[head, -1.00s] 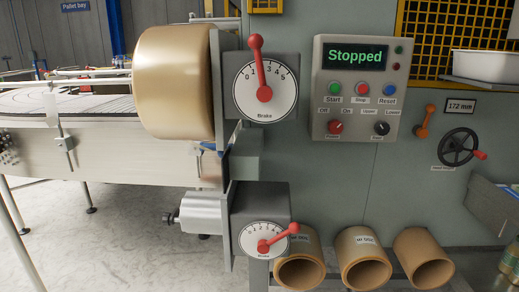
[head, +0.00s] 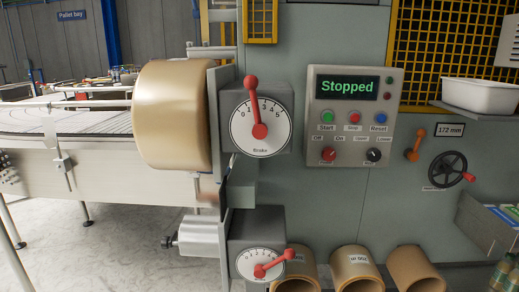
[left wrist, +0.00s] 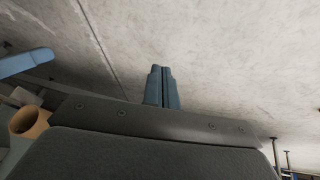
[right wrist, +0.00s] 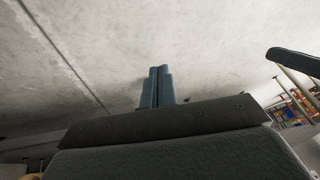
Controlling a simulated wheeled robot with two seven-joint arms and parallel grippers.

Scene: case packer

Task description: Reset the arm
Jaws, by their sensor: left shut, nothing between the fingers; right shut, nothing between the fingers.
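My left gripper (left wrist: 161,88) shows in the left wrist view with its two blue fingers together and nothing between them, over bare concrete floor. My right gripper (right wrist: 157,87) shows in the right wrist view, also shut and empty over the floor. Neither arm shows in the head view. The case packer's control panel (head: 349,115) reads "Stopped" in green. The upper brake dial (head: 260,122) has its red lever pointing up, near 1. The lower dial (head: 262,259) has its red lever tilted to the right.
A large tan tape roll (head: 172,115) sits left of the upper dial, beside a conveyor (head: 90,170). Cardboard cores (head: 357,270) lie at the bottom. A handwheel (head: 450,168) and a white bin (head: 482,96) are at the right. Floor (head: 120,250) at lower left looks clear.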

